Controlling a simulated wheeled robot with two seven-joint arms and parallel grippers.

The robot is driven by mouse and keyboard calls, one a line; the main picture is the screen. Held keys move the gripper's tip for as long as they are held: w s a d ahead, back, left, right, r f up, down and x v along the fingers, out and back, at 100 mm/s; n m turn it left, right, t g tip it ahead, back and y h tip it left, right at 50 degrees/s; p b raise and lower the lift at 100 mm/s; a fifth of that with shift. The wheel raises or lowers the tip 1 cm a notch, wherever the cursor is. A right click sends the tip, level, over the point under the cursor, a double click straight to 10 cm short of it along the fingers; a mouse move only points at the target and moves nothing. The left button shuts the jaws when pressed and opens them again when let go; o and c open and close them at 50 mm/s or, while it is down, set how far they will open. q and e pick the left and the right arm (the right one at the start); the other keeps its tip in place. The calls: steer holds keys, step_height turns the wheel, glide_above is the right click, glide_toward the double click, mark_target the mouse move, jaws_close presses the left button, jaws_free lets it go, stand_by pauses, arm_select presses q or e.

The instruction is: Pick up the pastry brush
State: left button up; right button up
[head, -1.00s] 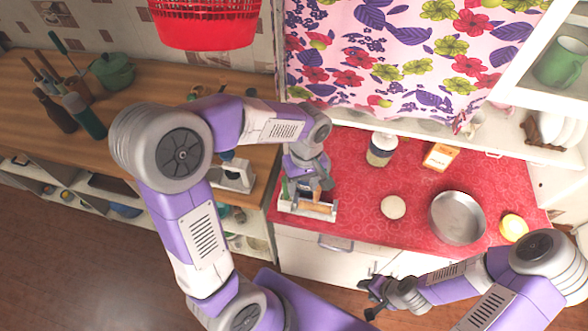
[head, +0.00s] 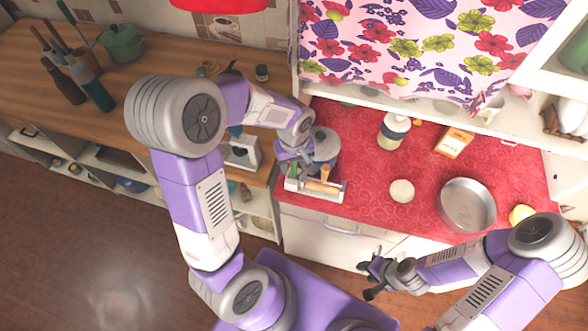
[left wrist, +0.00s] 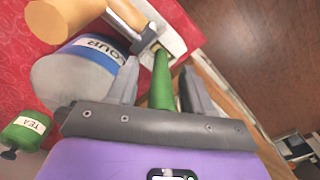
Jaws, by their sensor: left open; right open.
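My left gripper (head: 293,168) is over the near left corner of the red counter, above a white open caddy (head: 331,196). In the left wrist view its fingers (left wrist: 164,88) are apart, on either side of a green handle (left wrist: 162,78) that stands in the caddy. No bristles show, so I cannot tell for sure that this is the pastry brush. A wooden-handled tool (left wrist: 125,16) is beside it; its wood also shows in the head view (head: 322,187). My right gripper (head: 374,272) is open and empty in front of the counter.
A bottle (head: 392,132), a round pale disc (head: 401,191) and a pan (head: 467,205) are further right.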

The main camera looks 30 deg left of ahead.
arm_select(q)
jaws_close()
steer(key=shift+r, duration=0.15)
